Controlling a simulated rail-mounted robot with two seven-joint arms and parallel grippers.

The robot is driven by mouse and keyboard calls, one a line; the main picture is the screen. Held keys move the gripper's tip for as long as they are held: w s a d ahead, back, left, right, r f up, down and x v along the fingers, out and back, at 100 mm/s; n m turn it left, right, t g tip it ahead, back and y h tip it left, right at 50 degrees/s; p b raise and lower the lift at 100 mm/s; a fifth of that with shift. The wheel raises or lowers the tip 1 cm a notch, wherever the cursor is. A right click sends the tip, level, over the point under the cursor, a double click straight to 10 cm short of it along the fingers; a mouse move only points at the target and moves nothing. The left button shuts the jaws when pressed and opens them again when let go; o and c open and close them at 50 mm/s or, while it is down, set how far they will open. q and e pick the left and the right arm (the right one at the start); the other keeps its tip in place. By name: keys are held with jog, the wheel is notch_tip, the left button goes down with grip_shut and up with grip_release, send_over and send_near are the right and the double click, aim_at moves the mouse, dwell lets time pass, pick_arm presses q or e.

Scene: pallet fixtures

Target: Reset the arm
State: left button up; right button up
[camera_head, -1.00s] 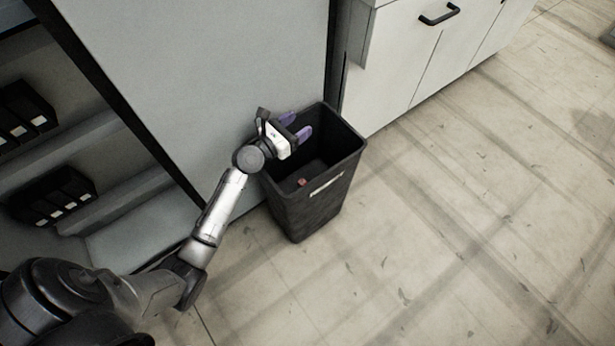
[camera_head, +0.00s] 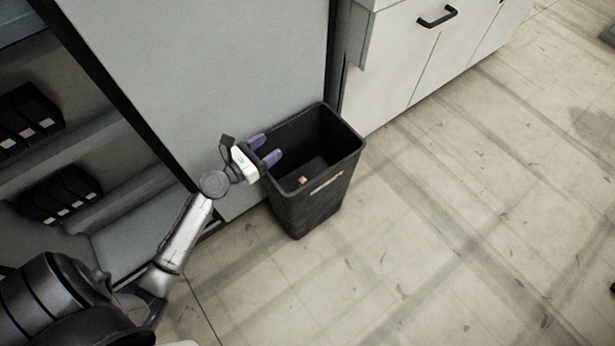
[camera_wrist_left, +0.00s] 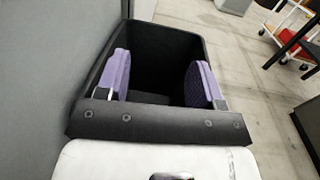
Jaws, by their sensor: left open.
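My left gripper (camera_head: 266,149) is at the left rim of a black bin, its two purple fingers spread apart with nothing between them. In the left wrist view the same gripper (camera_wrist_left: 158,80) shows both purple finger pads wide apart, with the bin (camera_wrist_left: 166,45) beyond them. My left arm comes in from the lower left of the head view and is bent at the elbow. My right gripper is not in either view.
The black bin (camera_head: 312,205) stands on the floor against a grey panel (camera_head: 200,80), with a small reddish thing (camera_head: 303,180) inside. White drawers (camera_head: 405,60) stand to its right. Shelves with black boxes (camera_head: 58,195) are at the left.

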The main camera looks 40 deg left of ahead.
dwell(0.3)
pick_arm(q)
jog(key=s+d+r+m+g+h+p, duration=0.1)
jog(key=s+d+r+m+g+p, duration=0.3)
jog(key=d+m+p, duration=0.5)
jog(key=s+d+r+m+g+h+p, duration=0.25)
jog(key=s+d+m+g+p, duration=0.3)
jog(key=m, duration=0.65)
jog(key=s+d+r+m+g+y+p, duration=0.2)
jog(key=s+r+m+g+y+p, duration=0.3)
jog(key=s+r+m+p, duration=0.65)
notch_tip(320, 180, up, 36)
jog(key=s+m+y+p, duration=0.1)
jog(key=s+m+p, duration=0.1)
jog(key=p, duration=3.4)
jog(key=shift+a+m, duration=0.35)
jog(key=shift+m, duration=0.4)
